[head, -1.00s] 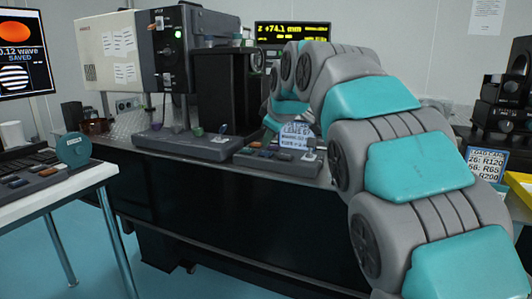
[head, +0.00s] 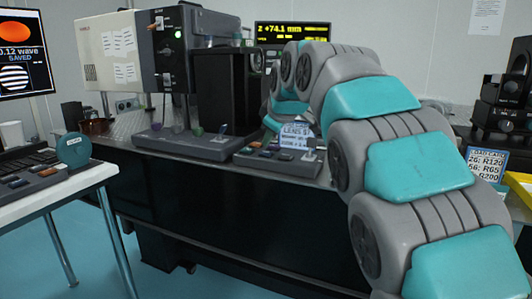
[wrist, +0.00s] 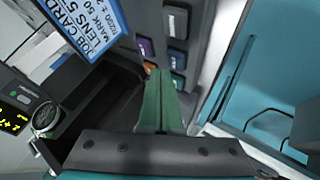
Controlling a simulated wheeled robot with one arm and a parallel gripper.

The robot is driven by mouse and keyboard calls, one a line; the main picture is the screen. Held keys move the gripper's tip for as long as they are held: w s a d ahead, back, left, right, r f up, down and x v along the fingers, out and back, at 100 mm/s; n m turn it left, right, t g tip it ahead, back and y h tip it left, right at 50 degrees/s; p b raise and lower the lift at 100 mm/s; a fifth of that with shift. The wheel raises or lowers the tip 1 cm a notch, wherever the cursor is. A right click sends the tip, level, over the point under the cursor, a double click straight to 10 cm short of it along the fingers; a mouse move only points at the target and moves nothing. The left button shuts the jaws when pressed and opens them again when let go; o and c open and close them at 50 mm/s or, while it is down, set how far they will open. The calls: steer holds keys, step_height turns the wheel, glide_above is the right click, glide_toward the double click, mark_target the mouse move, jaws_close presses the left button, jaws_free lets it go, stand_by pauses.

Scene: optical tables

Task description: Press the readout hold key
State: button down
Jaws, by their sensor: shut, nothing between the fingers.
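The readout (head: 293,32) shows "+74.1 mm" in yellow at the back of the bench. A dark box with yellow digits (wrist: 12,120) is at the left of the wrist view. A key panel (head: 275,163) lies at the bench's front edge; the wrist view shows its dark (wrist: 174,22), purple (wrist: 146,47) and blue (wrist: 177,60) keys. I cannot read which key is the hold key. My gripper (wrist: 160,72) shows green fingers, shut and empty, with tips by the lower keys. Contact with a key cannot be told. The arm hides it in the head view.
A lens card (head: 296,135) stands at the key panel; it also shows in the wrist view (wrist: 82,22). Another panel (head: 185,142) is to the left. A white side table (head: 60,190) stands at left. Blue floor lies between it and the bench.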

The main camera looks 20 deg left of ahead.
mark_target(269, 154)
steer(key=shift+f+b, duration=0.45)
steer(key=shift+f+b, duration=0.35)
steer(key=shift+f, duration=0.05)
stand_by(0.8)
steer(key=shift+r, duration=0.1)
steer(key=shift+r+p, duration=0.45)
steer(key=shift+r, duration=0.3)
steer(key=shift+r+p, duration=1.6)
steer(key=shift+r, duration=1)
steer(key=shift+d+f, duration=0.1)
